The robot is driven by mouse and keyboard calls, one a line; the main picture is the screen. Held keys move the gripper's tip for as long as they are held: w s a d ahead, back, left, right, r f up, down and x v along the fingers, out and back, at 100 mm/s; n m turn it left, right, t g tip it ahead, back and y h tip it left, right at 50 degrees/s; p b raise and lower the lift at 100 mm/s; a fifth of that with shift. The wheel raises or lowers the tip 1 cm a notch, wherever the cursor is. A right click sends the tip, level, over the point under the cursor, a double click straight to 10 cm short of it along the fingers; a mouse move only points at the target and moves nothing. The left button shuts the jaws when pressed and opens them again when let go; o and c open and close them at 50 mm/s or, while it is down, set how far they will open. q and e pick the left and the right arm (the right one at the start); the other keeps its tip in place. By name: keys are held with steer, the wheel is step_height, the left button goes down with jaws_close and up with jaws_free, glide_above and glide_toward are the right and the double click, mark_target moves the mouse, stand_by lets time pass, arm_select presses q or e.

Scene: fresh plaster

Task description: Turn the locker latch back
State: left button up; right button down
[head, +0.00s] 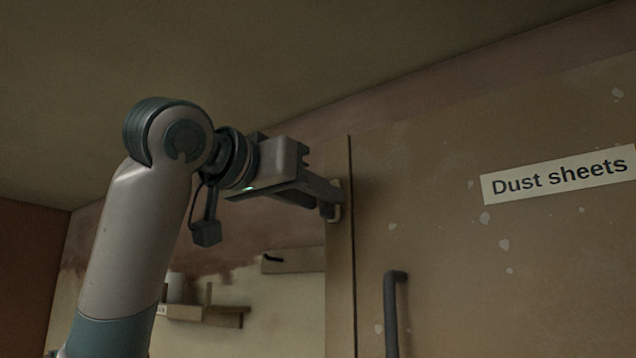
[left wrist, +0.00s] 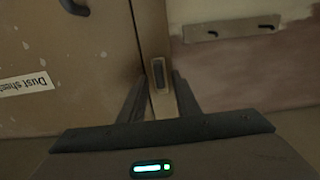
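The locker latch (left wrist: 159,75) is a small pale upright piece with a dark slot, on the narrow frame strip beside the locker door (head: 450,250). In the head view only an edge of the latch (head: 337,213) shows behind my fingers. My left gripper (head: 328,198) is at the latch, reaching in from the left. In the left wrist view my left gripper (left wrist: 159,85) has its two fingers apart, one on each side of the latch, with a gap at each side. The door stands against the frame and looks closed. My right gripper is not in view.
A dark bar handle (head: 392,305) stands out from the door below the latch. A "Dust sheets" label (head: 558,175) is on the door. Left of the locker, a small wooden shelf (head: 215,315) and a wall rail (head: 292,261) are on the half-plastered wall.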

arm_select(q)
steer(key=shift+w+d, duration=0.25)
steer(key=shift+w, duration=0.1)
jaws_close()
